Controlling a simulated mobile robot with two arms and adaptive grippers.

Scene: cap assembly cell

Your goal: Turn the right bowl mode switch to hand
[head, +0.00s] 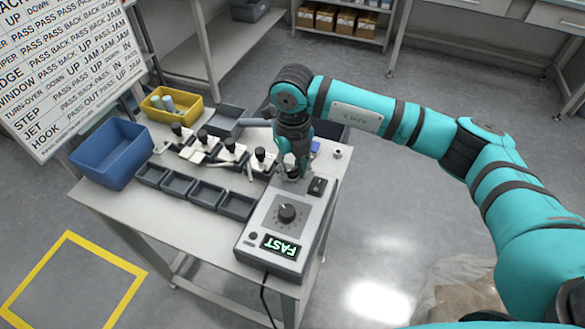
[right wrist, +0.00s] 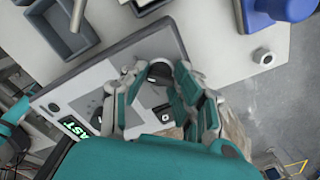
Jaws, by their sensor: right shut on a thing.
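The grey control box (head: 260,232) stands at the table's front right corner. My right gripper (head: 292,170) points down at the far end of the box. In the right wrist view its fingers (right wrist: 158,76) are shut on a small dark knob (right wrist: 160,71), which I take as the mode switch. The fingers mostly hide the knob in the head view, so its setting cannot be read. My left gripper is out of view.
Several grey trays (head: 205,193) and small black-knobbed stations (head: 228,152) lie left of the box. A blue bin (head: 112,154) and a yellow bin (head: 172,105) stand further left. A small metal nut (head: 337,154) sits near the right edge.

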